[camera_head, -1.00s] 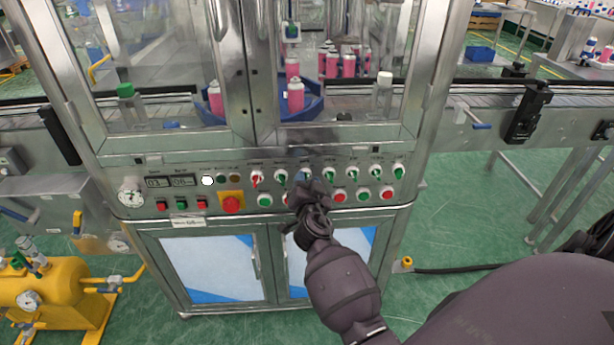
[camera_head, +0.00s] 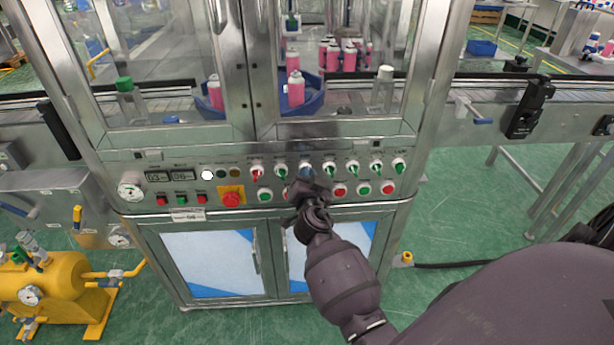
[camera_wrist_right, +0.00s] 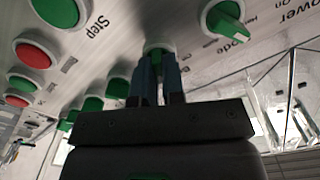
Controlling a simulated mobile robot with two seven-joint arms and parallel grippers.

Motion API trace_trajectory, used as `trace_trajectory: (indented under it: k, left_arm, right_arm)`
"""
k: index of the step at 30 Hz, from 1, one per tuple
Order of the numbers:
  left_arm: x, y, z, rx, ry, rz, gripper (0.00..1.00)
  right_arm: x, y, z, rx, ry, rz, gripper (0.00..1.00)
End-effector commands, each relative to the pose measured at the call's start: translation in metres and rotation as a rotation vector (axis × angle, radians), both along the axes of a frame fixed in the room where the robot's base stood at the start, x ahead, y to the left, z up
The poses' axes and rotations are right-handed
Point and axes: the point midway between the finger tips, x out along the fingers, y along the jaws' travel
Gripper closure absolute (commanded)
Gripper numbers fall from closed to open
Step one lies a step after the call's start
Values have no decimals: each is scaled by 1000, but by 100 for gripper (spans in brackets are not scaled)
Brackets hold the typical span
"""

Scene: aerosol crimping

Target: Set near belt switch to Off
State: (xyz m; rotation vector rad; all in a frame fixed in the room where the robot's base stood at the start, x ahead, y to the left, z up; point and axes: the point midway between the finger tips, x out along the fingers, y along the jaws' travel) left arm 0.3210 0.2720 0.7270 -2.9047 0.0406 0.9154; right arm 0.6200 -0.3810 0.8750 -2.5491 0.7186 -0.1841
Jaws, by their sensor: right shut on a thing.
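The control panel (camera_head: 222,188) has a row of rotary switches with green or red knobs. My right gripper (camera_head: 306,178) reaches the panel from below and covers the third large switch from the left in the upper row. In the right wrist view its two blue-grey fingers (camera_wrist_right: 165,72) are shut on a green switch knob (camera_wrist_right: 156,52), one finger on each side. The knob is mostly hidden, so its angle and its label cannot be read. I cannot tell from the labels which switch is the near belt switch. My left gripper is not in view.
Other green knobs (camera_head: 329,170) sit close on the right, a red knob (camera_head: 257,172) on the left. Green and red push buttons (camera_head: 340,190) lie just below. A red stop button (camera_head: 231,199) is further left. Pink cans (camera_head: 296,90) stand behind the glass.

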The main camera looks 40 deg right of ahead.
Motion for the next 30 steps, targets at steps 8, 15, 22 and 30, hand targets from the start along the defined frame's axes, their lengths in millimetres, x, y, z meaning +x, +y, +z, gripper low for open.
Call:
trace_trajectory:
  k: [8,15,22,30]
  left_arm:
    - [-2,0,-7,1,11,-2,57]
    - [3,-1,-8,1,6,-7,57]
    - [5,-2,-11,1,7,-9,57]
    - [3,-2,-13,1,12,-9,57]
  right_arm:
    - [0,0,-1,-109,66,0,100]
    - [1,1,0,-288,174,-1,100]
    - [1,1,1,-474,287,-1,100]
    - [2,2,2,-674,408,-1,100]
